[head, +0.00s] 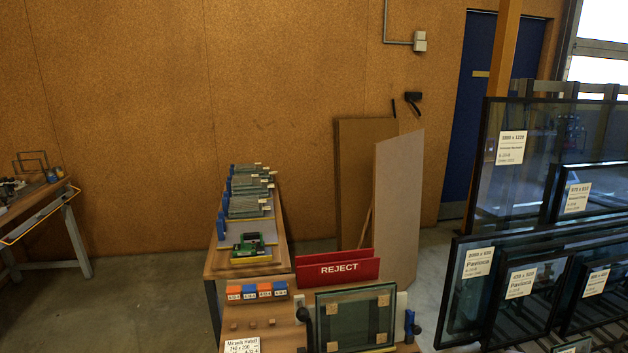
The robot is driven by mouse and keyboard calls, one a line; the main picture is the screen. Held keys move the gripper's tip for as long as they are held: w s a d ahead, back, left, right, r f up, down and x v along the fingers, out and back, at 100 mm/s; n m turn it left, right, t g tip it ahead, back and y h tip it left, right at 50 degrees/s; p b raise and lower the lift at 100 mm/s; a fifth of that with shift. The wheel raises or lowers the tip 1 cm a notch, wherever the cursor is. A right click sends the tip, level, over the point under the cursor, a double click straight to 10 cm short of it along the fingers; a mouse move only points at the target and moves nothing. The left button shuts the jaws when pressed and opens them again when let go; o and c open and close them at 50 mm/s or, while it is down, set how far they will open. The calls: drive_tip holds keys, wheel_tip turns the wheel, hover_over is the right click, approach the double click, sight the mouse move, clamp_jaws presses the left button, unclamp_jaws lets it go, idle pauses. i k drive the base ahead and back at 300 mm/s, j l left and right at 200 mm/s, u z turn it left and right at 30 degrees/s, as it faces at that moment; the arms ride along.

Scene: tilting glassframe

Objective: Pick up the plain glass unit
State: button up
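A small glass unit (355,316) with a dark edge stands upright at the front of the bench (220,262), below the red REJECT sign. Several larger dark-edged glass units with white labels stand in the rack at the right, such as the one labelled Paviiona (455,295) and a big one behind (530,140). I cannot tell for sure which unit is the plain one. My gripper is not in view.
The red REJECT sign (338,269) stands behind the small unit. A blue clamp (409,325) is at its right. A green device (250,246), coloured blocks (265,290) and stacked strips (245,205) lie on the bench. Boards (400,205) lean behind. Floor at left (130,300) is clear.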

sight(358, 321)
drive_tip(key=z, duration=1.35)
drive_tip(key=u, duration=1.45)
drive_tip(key=i+l+u, duration=0.1)
drive_tip(key=i, duration=0.3)
drive_tip(key=i+l+u, duration=0.15)
drive_tip(key=i+l, duration=0.15)
drive_tip(key=i, duration=0.05)
